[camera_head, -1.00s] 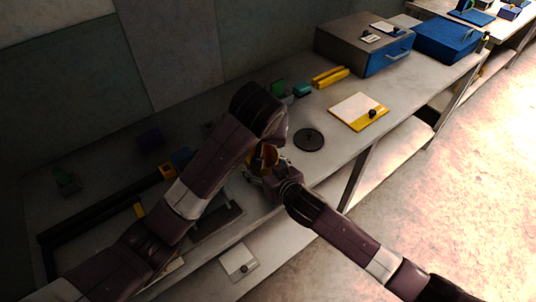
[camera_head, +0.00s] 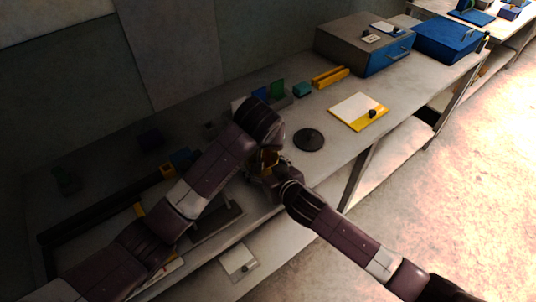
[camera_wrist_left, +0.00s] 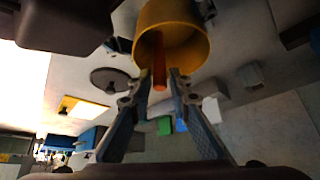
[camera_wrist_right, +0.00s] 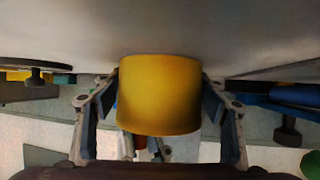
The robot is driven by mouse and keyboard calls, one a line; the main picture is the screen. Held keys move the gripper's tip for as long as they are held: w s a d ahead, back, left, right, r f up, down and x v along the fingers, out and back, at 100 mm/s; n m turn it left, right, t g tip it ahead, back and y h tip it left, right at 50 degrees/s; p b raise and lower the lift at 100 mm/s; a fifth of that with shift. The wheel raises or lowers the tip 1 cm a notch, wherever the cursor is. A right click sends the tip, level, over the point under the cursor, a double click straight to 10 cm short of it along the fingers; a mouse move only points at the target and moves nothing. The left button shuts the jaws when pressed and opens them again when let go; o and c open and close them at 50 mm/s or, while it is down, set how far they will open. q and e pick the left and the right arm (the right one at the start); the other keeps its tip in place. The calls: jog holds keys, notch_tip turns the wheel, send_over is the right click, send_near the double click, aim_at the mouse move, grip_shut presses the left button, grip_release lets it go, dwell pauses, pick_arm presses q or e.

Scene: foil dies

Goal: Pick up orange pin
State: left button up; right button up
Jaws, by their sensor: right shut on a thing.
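A yellow cup (camera_wrist_right: 160,97) is held between the fingers of my right gripper (camera_wrist_right: 160,100). The cup also shows in the left wrist view (camera_wrist_left: 183,22), with its mouth facing my left gripper. An orange pin (camera_wrist_left: 159,65) sticks out of the cup's mouth. My left gripper (camera_wrist_left: 161,74) is open, with its fingertips on either side of the pin's end and small gaps visible. In the right wrist view, the pin (camera_wrist_right: 140,142) shows just past the cup's edge. In the head view, the arms largely hide the cup (camera_head: 269,158).
A dark round disc (camera_head: 309,139) and a yellow-edged board (camera_head: 358,111) lie on the bench to the right. Yellow bars (camera_head: 331,77) and a grey cabinet with a blue drawer (camera_head: 350,45) stand farther back. A dark-framed tray area lies beneath my left arm.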

pick_arm(q)
grip_shut()
notch_tip(320, 180, up, 10)
dwell(0.5)
pick_arm(e)
jog(key=o, duration=1.2)
jog(key=shift+o, duration=0.2)
